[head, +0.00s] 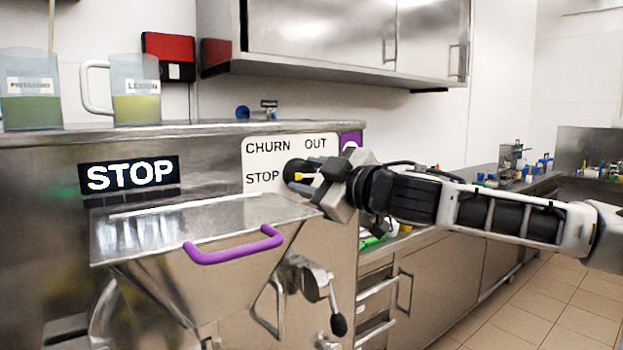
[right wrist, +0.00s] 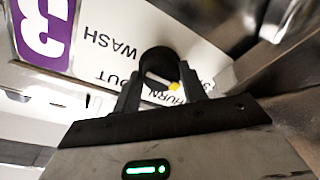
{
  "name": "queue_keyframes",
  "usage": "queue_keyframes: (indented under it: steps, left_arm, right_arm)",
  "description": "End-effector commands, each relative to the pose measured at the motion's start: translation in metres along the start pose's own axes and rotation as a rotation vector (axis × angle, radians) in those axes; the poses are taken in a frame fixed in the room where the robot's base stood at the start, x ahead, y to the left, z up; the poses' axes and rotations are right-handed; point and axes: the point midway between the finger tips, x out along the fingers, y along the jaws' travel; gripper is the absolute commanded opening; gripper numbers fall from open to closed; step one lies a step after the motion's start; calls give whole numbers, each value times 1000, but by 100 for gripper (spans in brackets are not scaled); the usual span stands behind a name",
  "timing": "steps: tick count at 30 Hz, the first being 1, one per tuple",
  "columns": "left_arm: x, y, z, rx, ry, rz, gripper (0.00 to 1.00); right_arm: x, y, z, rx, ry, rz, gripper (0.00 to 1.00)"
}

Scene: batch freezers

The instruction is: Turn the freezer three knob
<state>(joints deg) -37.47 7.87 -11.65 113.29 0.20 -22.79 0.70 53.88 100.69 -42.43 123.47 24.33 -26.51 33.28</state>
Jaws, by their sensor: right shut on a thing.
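The freezer three knob (head: 294,171) is a round black knob with a yellow mark, on a white label plate (head: 262,160) reading CHURN, OUT and STOP. In the right wrist view the knob (right wrist: 160,63) sits between the two fingers, near the words WASH, OUT and CHURN. A purple tag with a 3 (right wrist: 44,28) is beside the plate. My right gripper (head: 306,176) is shut on the knob, its arm coming in from the right. In the head view the gripper hides part of the plate. My left gripper is out of view.
Below the plate is the freezer's steel hopper lid with a purple handle (head: 234,246). A STOP display (head: 129,175) is at left. Pistachio (head: 30,98) and lemon (head: 136,100) jugs stand on top. A counter with small items runs back at right.

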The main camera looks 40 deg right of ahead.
Motion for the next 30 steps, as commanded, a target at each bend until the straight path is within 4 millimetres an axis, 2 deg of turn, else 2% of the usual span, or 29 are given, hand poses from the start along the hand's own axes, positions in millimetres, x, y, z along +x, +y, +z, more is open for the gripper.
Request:
queue_keyframes:
  steps: [8, 15, 30]
  left_arm:
    - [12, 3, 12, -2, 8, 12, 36]
    - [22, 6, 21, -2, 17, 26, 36]
    - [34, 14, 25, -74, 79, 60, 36]
  right_arm:
    - [0, -6, 4, 167, 17, 11, 19]
    - [0, -7, 5, 388, 38, 28, 19]
    - [0, -6, 2, 818, 74, 62, 19]
